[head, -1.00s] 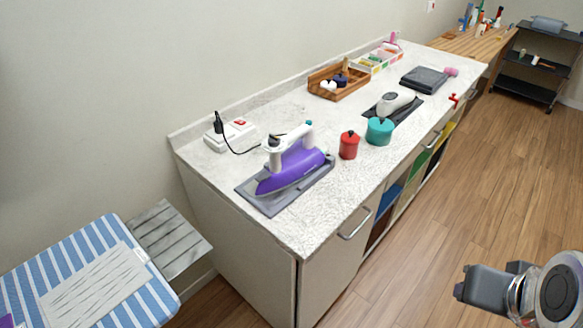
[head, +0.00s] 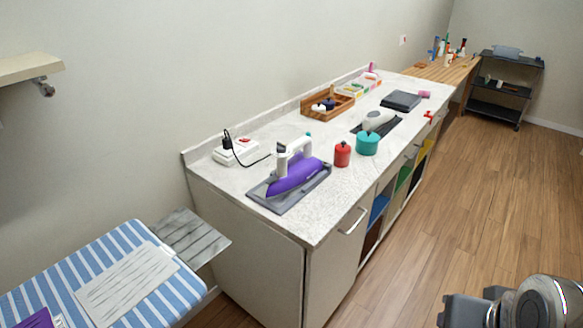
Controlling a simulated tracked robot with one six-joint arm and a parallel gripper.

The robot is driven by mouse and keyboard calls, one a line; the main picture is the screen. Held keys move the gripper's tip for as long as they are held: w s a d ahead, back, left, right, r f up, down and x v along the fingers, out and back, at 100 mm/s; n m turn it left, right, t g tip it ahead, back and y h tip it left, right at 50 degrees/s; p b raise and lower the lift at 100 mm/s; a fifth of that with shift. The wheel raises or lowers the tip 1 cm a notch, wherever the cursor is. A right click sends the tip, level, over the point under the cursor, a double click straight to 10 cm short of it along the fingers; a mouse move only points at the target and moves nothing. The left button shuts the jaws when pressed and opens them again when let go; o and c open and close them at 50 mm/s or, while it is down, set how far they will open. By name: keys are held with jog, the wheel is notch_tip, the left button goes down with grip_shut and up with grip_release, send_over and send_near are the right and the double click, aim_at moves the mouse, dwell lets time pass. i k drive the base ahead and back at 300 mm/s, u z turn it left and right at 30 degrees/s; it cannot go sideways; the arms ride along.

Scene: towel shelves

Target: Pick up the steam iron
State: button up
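The steam iron (head: 297,176) has a purple body and a white handle. It sits on a dark grey rest pad (head: 318,184) near the front left end of the white counter (head: 349,191). A black cord runs from the iron's back to a white power box (head: 236,152). My arm shows at the lower right corner of the head view, over the floor and well apart from the iron. My gripper's fingertips are not in view.
Red (head: 342,154) and teal (head: 367,143) pots stand right of the iron, with a small grey-white appliance (head: 376,119) behind. A striped ironing board (head: 106,277) is at lower left. A shelf (head: 30,68) juts out at upper left. The wooden floor (head: 465,190) at right is clear.

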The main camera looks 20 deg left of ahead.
aim_at(294, 172)
jog(key=u, duration=0.95)
jog(key=i, duration=1)
jog(key=k, duration=0.5)
jog(key=u, duration=0.85)
